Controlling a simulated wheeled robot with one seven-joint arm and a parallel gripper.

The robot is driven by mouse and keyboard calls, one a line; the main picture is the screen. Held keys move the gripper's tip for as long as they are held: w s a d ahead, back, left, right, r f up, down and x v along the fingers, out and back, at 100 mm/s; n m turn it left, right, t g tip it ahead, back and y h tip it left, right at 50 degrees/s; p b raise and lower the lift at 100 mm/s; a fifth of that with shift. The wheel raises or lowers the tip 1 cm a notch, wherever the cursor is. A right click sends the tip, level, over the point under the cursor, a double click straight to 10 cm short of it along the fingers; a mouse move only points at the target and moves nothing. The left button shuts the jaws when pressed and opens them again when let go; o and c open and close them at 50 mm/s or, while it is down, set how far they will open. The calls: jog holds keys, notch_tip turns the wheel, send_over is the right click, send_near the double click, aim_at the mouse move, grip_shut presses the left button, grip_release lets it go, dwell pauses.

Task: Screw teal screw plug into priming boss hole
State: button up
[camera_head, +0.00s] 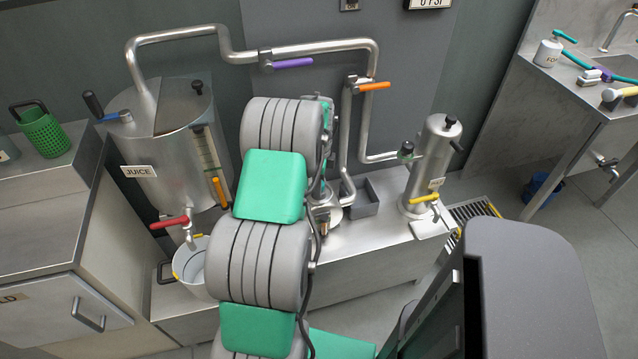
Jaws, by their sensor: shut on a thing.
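My arm, in grey and green segments, rises through the middle of the head view and covers much of the work area. Its far end bends down behind the upper grey segment, and I cannot make out my gripper or its fingers there. I cannot pick out the teal screw plug or the priming boss hole. A round metal fitting (331,208), perhaps a pump, stands on the steel bench just right of my arm, partly covered by it.
A juice tank (160,150) with a red-handled tap (170,222) stands left, above a white bucket (190,262). Pipes with purple (293,63) and orange (374,87) handles run behind. A metal cylinder (430,165) stands right, beside a grey open box (366,197).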

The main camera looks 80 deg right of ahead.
jog(key=shift+m, duration=0.9)
jog(key=shift+m, duration=1.7)
jog(key=o, duration=0.5)
jog(key=shift+o, duration=0.2)
jog(key=shift+n, duration=2.6)
